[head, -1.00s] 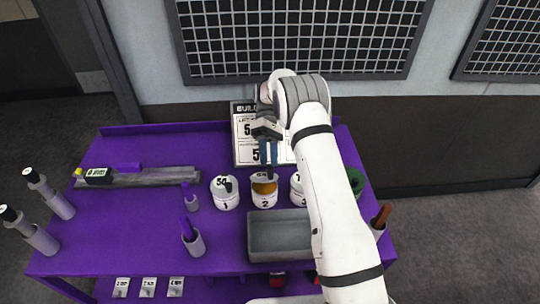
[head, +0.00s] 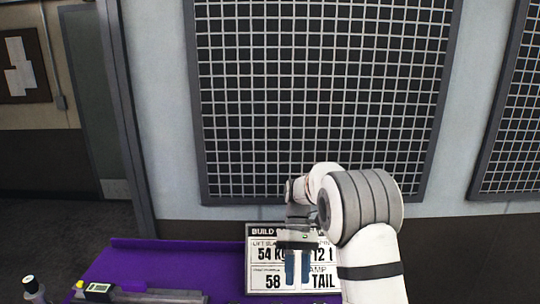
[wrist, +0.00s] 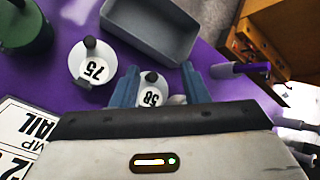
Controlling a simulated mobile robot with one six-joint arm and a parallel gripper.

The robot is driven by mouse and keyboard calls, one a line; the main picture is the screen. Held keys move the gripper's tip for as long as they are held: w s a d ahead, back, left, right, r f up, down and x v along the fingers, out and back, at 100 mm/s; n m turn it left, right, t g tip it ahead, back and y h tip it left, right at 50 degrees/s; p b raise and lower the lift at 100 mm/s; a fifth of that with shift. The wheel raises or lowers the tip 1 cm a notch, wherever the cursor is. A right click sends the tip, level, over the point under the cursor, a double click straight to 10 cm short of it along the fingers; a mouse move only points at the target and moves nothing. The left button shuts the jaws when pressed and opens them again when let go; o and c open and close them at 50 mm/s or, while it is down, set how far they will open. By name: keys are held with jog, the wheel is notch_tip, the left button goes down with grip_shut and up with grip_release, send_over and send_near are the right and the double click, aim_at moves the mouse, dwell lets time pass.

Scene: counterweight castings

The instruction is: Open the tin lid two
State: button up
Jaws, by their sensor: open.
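The white lid marked 58 (wrist: 150,98), with a dark knob, shows between my fingers in the wrist view. Its tin is mostly hidden by my gripper and the lid, so I cannot tell whether the lid sits flat or raised. My gripper (wrist: 162,76) is open, its blue fingers on either side of the lid in the picture, with no clear contact. In the head view my gripper (head: 298,282) points down in front of the build board; the tins are out of that view.
A white tin with lid 75 (wrist: 93,68) stands close beside it. A grey tray (wrist: 150,30) and a dark green object (wrist: 25,30) lie beyond. The build board (head: 262,233) stands behind my gripper, below a wall grid (head: 320,100). Purple table (head: 150,262) shows at left.

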jog(key=s+d+r+m+t+b, duration=0.1)
jog(key=s+d+r+m+t, duration=0.15)
jog(key=s, duration=0.35)
jog(key=s+d+r+m+t+b, duration=0.1)
jog(key=s+d+r+m+t, duration=0.1)
jog(key=s+r+t, duration=0.25)
jog(key=s+d+f+m+t+b, duration=0.1)
jog(key=s+d+m+t, duration=0.1)
jog(key=s, duration=0.4)
jog(key=s+d+f+m+t+b, duration=0.1)
jog(key=s+d+f+t, duration=0.1)
jog(key=s, duration=0.4)
jog(key=w+a+f+n+g+b, duration=0.1)
jog(key=w+a+f+n+b, duration=0.2)
jog(key=w+n+b, duration=0.1)
jog(key=w+a+f+n+g+b, duration=0.1)
jog(key=w+a+f+n+b, duration=0.2)
jog(key=w+n, duration=0.4)
jog(key=w+a+f+n+g+b, duration=0.1)
jog(key=w+a+f+n+b, duration=0.2)
jog(key=w+a+n+b, duration=0.2)
jog(key=shift+w+a+f+n+b, duration=0.15)
jog(key=shift+w+n+b, duration=0.5)
jog(key=shift+w+b, duration=0.75)
jog(key=shift+w+a+f, duration=0.1)
jog(key=shift+w+a, duration=0.1)
jog(key=shift+w, duration=0.15)
jog(key=shift+f, duration=0.35)
notch_tip(320, 180, down, 7)
jog(key=shift+r, duration=0.1)
